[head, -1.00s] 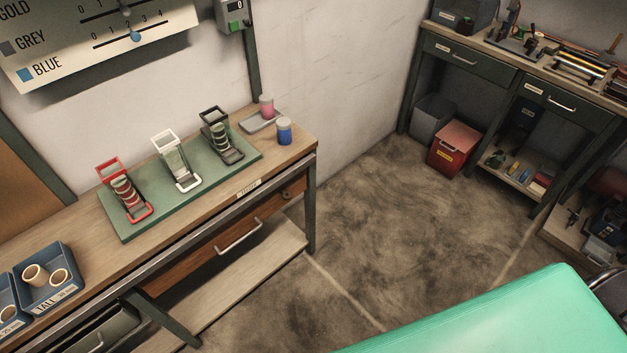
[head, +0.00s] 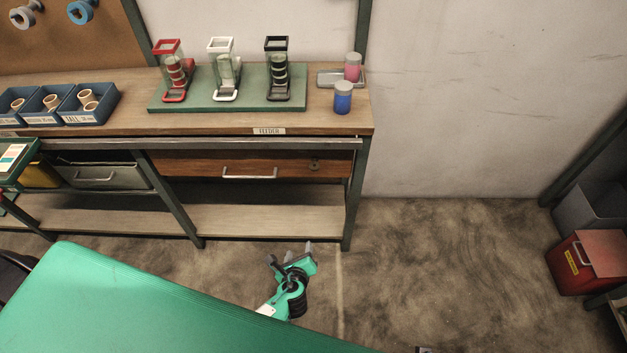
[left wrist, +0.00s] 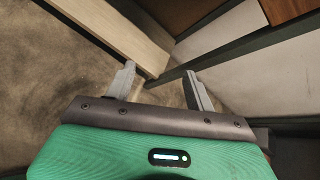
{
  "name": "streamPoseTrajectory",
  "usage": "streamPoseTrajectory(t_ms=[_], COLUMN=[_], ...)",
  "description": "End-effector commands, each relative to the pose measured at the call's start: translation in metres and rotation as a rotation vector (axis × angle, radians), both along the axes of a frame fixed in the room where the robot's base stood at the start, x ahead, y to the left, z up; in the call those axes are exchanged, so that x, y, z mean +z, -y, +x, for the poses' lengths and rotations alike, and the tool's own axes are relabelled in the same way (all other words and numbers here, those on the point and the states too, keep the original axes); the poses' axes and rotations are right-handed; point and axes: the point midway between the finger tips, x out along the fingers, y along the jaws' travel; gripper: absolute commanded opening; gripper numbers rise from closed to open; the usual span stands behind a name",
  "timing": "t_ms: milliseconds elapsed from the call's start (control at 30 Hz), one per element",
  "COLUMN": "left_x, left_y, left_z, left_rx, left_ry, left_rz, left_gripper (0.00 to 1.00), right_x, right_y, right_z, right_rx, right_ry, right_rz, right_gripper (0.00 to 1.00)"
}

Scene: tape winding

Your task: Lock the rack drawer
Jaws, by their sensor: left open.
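A brown wooden drawer (head: 205,165) sits under the workbench top, below a small label plate (head: 268,131). Its front looks flush with the frame, and it has a pale bar handle (head: 249,175). A small dark round lock or knob (head: 314,163) is on its right part; how it is turned is too small to tell. My left gripper (head: 290,253) is open and empty, in front of and below the bench, apart from the drawer. Its two fingers also show in the left wrist view (left wrist: 159,72), with a pale shelf board beyond. My right gripper is out of view.
Red, white and black dispensers stand on a green board (head: 203,104) on the bench. A blue jar (head: 342,98) and a pink jar (head: 352,66) stand at its right end. Blue bins (head: 88,117) are at left. A red box (head: 590,262) is at right. Floor between is clear.

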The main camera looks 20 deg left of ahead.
Motion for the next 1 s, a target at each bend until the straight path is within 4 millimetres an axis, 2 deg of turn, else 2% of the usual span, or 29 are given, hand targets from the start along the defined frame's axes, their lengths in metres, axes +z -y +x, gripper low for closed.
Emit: streamPoseTrajectory(t_ms=[33,100,200,300,400,567,667,1000], left_x=[0.020,0.057,0.103,0.138,0.158,0.168,0.168,0.167], left_y=[0.006,0.012,0.018,0.022,0.025,0.023,0.018,-0.001], left_z=[0.017,0.033,0.047,0.052,0.054,0.064,0.078,0.146], left_rx=[-0.047,-0.094,-0.123,-0.128,-0.125,-0.122,-0.122,-0.122], left_ry=[0.068,0.148,0.241,0.303,0.337,0.351,0.351,0.350], left_rz=[0.109,0.263,0.447,0.577,0.651,0.686,0.684,0.682], left_gripper=[0.55,0.55,0.55,0.55,0.55,0.55,0.55,0.55], right_x=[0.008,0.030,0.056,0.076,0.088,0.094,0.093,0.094], right_y=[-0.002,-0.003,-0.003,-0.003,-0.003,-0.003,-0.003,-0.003], right_z=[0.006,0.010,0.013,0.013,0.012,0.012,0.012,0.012], right_rx=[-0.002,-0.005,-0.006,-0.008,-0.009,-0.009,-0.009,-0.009], right_ry=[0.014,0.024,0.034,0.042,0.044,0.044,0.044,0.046], right_rz=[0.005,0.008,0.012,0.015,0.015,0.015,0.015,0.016], right_gripper=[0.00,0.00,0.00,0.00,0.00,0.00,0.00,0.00])
